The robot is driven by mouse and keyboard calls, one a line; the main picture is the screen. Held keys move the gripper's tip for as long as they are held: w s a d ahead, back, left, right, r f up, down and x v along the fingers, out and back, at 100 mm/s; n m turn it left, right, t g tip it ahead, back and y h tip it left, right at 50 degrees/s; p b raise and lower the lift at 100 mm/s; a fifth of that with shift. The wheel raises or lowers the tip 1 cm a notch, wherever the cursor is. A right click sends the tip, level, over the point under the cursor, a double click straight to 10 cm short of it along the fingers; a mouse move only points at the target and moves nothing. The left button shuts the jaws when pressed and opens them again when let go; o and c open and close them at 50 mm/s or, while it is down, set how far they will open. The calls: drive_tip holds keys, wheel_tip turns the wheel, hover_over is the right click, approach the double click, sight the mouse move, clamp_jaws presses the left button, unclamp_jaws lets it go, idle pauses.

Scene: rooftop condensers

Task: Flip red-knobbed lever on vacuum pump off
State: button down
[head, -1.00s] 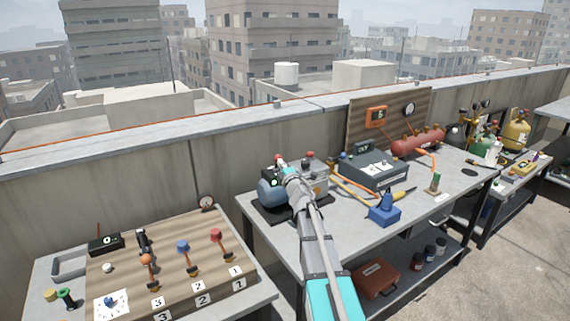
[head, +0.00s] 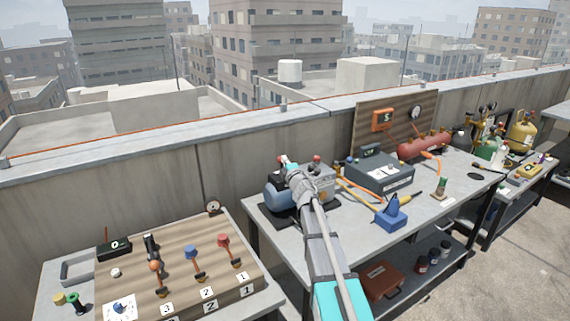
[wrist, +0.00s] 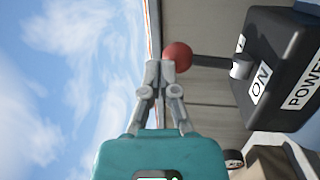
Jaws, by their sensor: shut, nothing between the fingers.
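The vacuum pump (head: 283,198) is a blue and grey machine on a black mat on the middle bench, partly hidden by my arm. In the wrist view its dark switch box (wrist: 285,75) carries the labels ON and POWER. A dark lever ends in a red knob (wrist: 177,56), on the ON-label side. My gripper (wrist: 160,68) is shut, and its fingertips overlap the knob's near edge in the wrist view; I cannot tell if they touch. In the head view my gripper (head: 285,163) is at the pump's top, where a red knob (head: 316,159) shows to its right.
A wooden board with levers (head: 190,262) stands at left. A blue device (head: 391,213), a grey instrument box (head: 378,173) and a red tank (head: 425,145) are to the right. A parapet wall (head: 120,190) runs behind the benches.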

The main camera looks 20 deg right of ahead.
drive_tip(key=shift+w+a+r, duration=0.1)
drive_tip(key=shift+w+a, duration=0.05)
drive_tip(key=shift+w, duration=0.35)
drive_tip(key=shift+w+a+r, duration=0.1)
drive_tip(key=shift+w+a, duration=0.05)
drive_tip(key=shift+w, duration=0.4)
drive_tip(key=shift+s+r+p, duration=0.55)
drive_tip(key=shift+s+p, duration=0.15)
drive_tip(key=s+r+p, duration=0.6)
drive_tip(key=s, duration=0.4)
drive_tip(key=shift+s+d+r, duration=0.15)
drive_tip(key=shift+d+r, duration=0.1)
drive_tip(key=shift+r, duration=0.05)
drive_tip(key=shift+d+f, duration=0.1)
